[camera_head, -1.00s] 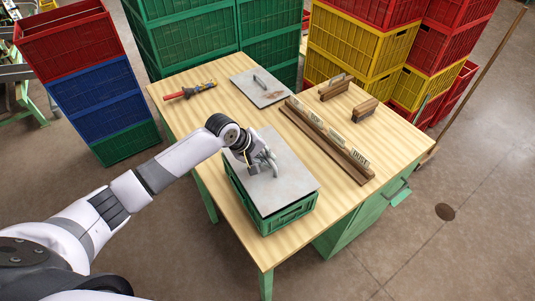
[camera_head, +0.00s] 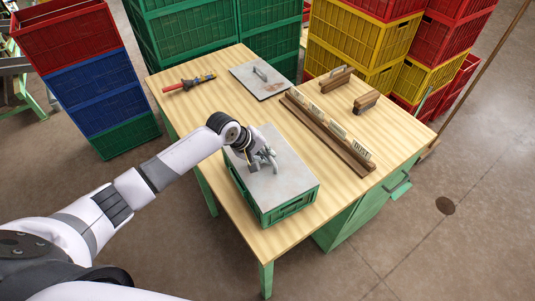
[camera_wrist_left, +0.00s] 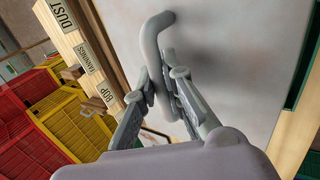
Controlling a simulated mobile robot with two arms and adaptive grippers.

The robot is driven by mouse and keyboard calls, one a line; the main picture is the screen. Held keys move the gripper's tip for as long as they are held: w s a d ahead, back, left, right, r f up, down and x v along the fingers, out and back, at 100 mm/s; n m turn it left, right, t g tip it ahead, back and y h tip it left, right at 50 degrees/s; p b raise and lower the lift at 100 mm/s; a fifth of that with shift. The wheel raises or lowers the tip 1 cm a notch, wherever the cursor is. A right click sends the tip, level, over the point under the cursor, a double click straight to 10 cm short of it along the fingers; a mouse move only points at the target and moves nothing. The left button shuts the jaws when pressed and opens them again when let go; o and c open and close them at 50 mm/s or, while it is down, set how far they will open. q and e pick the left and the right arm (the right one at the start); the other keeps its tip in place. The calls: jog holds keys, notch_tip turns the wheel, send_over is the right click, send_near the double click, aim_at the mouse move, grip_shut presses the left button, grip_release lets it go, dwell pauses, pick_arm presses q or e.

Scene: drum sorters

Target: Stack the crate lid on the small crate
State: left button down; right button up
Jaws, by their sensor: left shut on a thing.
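The grey crate lid (camera_head: 285,178) lies over the top of the small green crate (camera_head: 290,207) near the front of the table. The crate's green front and side walls show below the lid. My left gripper (camera_head: 262,158) is at the lid's handle, shut on it. In the left wrist view the two fingers (camera_wrist_left: 158,98) close around the bent metal handle (camera_wrist_left: 152,40), with the lid's flat plate (camera_wrist_left: 225,60) behind. I cannot tell whether the lid's underside touches the rim all round. My right gripper is not in view.
A second grey lid (camera_head: 262,80) with a handle lies at the table's back. A wooden rack with labels (camera_head: 328,132) and two brushes (camera_head: 366,102) are on the right. A red-handled tool (camera_head: 188,84) lies back left. Tall crate stacks (camera_head: 185,40) stand behind.

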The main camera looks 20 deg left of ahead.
pick_arm(q)
jog(key=shift+s+f, duration=0.1)
jog(key=shift+f, duration=0.3)
dwell(0.5)
jog(key=c, duration=1.6)
grip_release()
jog(key=shift+f, duration=0.1)
